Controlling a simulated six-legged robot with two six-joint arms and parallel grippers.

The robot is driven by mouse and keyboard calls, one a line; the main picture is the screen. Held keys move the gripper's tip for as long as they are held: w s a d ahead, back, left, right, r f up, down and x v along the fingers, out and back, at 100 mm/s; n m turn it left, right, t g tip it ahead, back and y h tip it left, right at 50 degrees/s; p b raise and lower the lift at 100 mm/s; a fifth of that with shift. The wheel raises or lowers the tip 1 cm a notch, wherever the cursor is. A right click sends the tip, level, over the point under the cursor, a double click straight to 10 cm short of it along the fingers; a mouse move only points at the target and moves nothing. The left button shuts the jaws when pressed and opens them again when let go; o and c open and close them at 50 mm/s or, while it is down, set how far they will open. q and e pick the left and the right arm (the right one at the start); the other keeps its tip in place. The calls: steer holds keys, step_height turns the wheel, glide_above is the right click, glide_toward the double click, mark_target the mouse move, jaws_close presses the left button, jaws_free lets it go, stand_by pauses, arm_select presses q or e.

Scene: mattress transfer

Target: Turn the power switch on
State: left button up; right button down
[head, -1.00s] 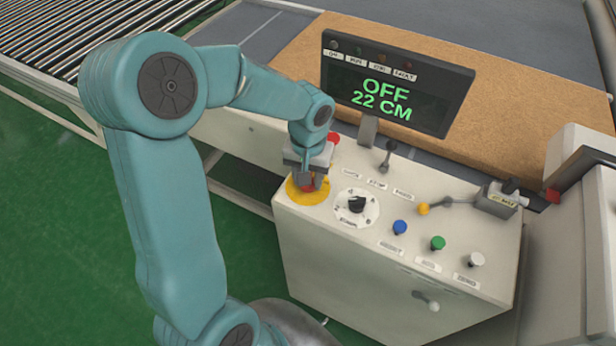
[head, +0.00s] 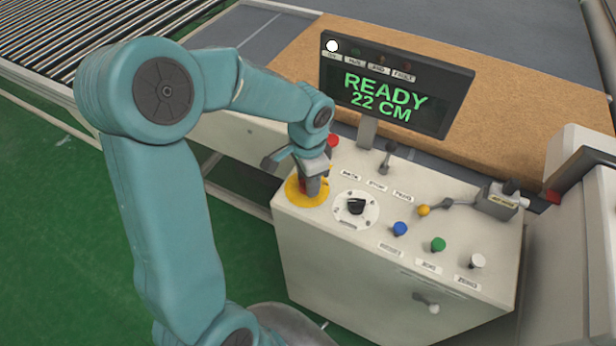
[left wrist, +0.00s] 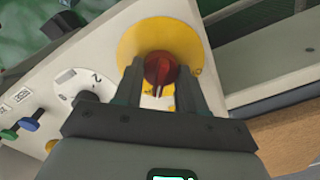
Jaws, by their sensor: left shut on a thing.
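The power switch is a red rotary knob (left wrist: 160,70) on a round yellow plate (head: 297,197) at the left end of the white control box's top. My left gripper (head: 312,188) reaches down onto it and covers most of the knob in the head view. In the left wrist view its two fingers (left wrist: 157,88) stand on either side of the red knob, shut on it. The display (head: 395,85) above the box reads READY, 22 CM, and a white lamp at its upper left is lit. My right gripper is not in view.
A roller conveyor (head: 95,30) lies behind at left.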

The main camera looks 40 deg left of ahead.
arm_select(q)
steer(key=shift+r+m, duration=0.1)
steer(key=shift+m, duration=0.4)
steer(key=shift+w, duration=0.1)
steer(key=o, duration=1)
steer(key=shift+o, duration=0.2)
step_height(320, 180, up, 16)
steer(key=shift+r, duration=0.15)
